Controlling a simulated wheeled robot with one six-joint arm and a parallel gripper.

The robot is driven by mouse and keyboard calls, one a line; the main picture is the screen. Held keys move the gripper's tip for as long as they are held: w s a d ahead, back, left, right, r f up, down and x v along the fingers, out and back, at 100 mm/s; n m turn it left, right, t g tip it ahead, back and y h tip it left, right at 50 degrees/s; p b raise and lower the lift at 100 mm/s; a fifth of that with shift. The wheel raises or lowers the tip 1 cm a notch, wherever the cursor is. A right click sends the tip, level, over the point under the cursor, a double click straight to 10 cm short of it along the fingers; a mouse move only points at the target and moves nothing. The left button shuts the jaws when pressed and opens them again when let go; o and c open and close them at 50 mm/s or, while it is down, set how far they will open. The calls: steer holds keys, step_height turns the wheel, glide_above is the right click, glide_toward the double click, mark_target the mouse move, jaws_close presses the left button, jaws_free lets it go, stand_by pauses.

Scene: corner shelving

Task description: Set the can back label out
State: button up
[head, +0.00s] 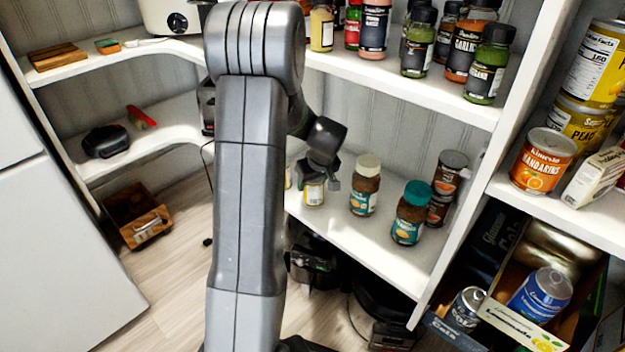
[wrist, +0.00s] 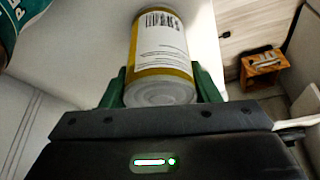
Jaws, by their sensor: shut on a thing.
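The can (wrist: 160,55) is between the green fingers of my gripper (wrist: 160,88) in the wrist view. It has a white label with a barcode and fine print, and yellow bands; the barcode side faces the wrist camera. In the head view the can (head: 313,193) is small, under my gripper (head: 322,172), at the left part of the lower white shelf (head: 345,232). My gripper is shut on the can. I cannot tell whether the can's base touches the shelf.
Right of the can stand a jar with a cream lid (head: 365,186), a jar with a teal lid (head: 410,213) and stacked cans (head: 447,180). The upper shelf (head: 400,82) with bottles is overhead. Bare shelf lies in front of the jars. A wooden crate (head: 138,217) is on the floor at left.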

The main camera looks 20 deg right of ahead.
steer(key=shift+f+b, duration=0.35)
steer(key=o, duration=1.3)
